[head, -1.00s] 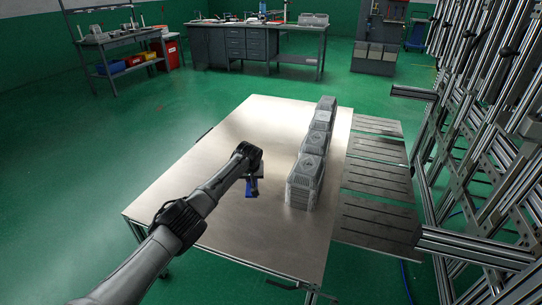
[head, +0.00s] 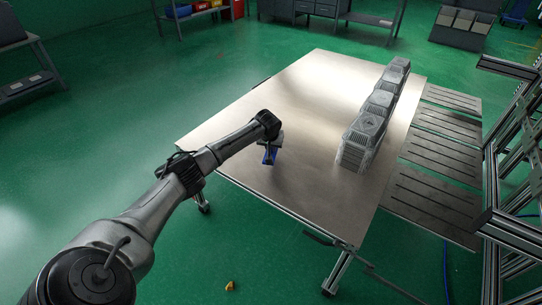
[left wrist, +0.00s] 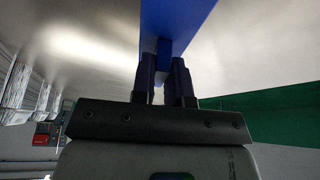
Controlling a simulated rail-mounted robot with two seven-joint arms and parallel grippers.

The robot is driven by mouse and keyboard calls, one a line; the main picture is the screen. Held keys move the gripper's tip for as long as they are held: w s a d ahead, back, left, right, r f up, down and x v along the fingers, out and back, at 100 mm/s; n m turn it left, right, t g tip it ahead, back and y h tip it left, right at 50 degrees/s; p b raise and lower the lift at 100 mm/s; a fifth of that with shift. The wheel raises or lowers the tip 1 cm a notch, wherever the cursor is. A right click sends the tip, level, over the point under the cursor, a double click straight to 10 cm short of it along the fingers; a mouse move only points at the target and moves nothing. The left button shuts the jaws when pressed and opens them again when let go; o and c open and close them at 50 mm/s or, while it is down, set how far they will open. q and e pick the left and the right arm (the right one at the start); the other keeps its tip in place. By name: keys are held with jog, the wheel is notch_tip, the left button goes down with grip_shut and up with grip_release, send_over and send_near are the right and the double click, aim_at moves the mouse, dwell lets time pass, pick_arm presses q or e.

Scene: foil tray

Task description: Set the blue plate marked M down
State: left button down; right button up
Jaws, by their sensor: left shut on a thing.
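The blue plate (left wrist: 178,22) shows at the top of the left wrist view, and a small part of it (head: 269,156) shows below my left gripper in the head view. My left gripper (left wrist: 164,75) is shut on a narrow blue part of the plate. In the head view the left gripper (head: 271,146) is over the near left part of the metal table (head: 300,190). I cannot tell whether the plate touches the table top. The mark M is not visible. My right gripper is not in view.
A row of grey stacked foil trays (head: 361,140) stands along the right part of the table. Slotted grey panels (head: 437,190) lie beyond the right edge, near a metal frame (head: 510,228). The table around the gripper is clear.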

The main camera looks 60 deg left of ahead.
pick_arm(q)
jog(key=shift+s+f+b, duration=0.1)
jog(key=shift+f+b, duration=1.55)
jog(key=shift+f, duration=0.45)
jog(key=shift+r, duration=0.1)
jog(key=c, duration=1.1)
grip_release()
jog(key=shift+f, duration=0.2)
jog(key=shift+r, duration=0.15)
jog(key=p+v, duration=0.6)
jog(key=v, duration=0.4)
jog(key=shift+r+p, duration=0.3)
jog(key=shift+p, duration=0.1)
jog(key=shift+p+v, duration=0.3)
jog(key=shift+v, duration=0.45)
